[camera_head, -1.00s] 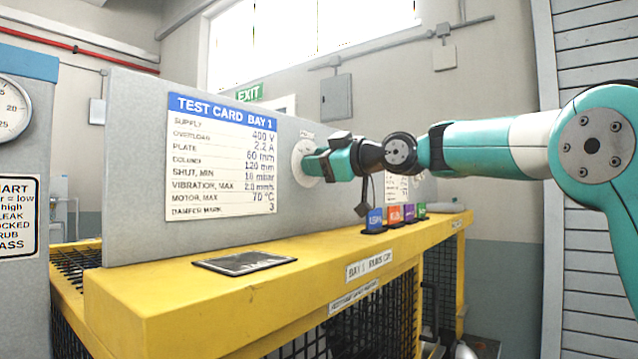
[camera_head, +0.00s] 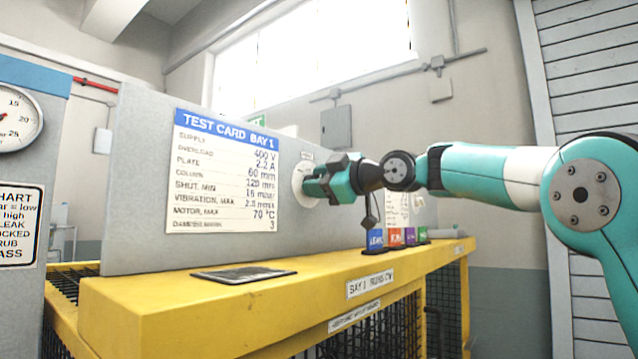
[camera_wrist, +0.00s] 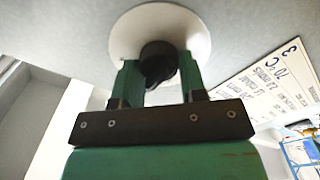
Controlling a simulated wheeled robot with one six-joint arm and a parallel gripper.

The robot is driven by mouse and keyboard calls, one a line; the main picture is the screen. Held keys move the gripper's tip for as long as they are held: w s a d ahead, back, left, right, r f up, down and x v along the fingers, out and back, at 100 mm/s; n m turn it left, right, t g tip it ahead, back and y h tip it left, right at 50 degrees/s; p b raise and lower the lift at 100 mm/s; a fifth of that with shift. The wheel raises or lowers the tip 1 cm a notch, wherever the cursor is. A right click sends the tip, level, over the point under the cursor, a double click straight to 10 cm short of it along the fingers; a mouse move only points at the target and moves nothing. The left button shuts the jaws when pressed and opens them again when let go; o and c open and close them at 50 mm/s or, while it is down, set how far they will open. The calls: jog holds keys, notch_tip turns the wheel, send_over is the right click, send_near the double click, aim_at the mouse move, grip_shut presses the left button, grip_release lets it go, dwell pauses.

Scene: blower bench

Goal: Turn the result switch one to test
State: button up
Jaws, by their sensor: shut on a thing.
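The result switch shows as a black knob (camera_wrist: 158,62) on a round white plate (camera_wrist: 195,30) in the wrist view. The plate is fixed to the grey panel (camera_head: 140,150), and its left edge also shows in the head view (camera_head: 299,184). My gripper (camera_wrist: 160,75) has its two green fingers on either side of the knob and is shut on it. In the head view my gripper (camera_head: 312,184) reaches the plate from the right and hides most of the knob. The switch's position marks cannot be read in either view.
A test card (camera_head: 222,170) hangs left of the switch. Below is a yellow bench (camera_head: 190,310) with a dark flat tablet-like plate (camera_head: 243,274). Several coloured blocks, including a blue one (camera_head: 376,239), stand at its right end, under my arm. A gauge (camera_head: 15,118) is at far left.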

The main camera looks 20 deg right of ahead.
jog(key=o, duration=0.9)
jog(key=shift+b+v, duration=2.7)
jog(key=shift+v, duration=6)
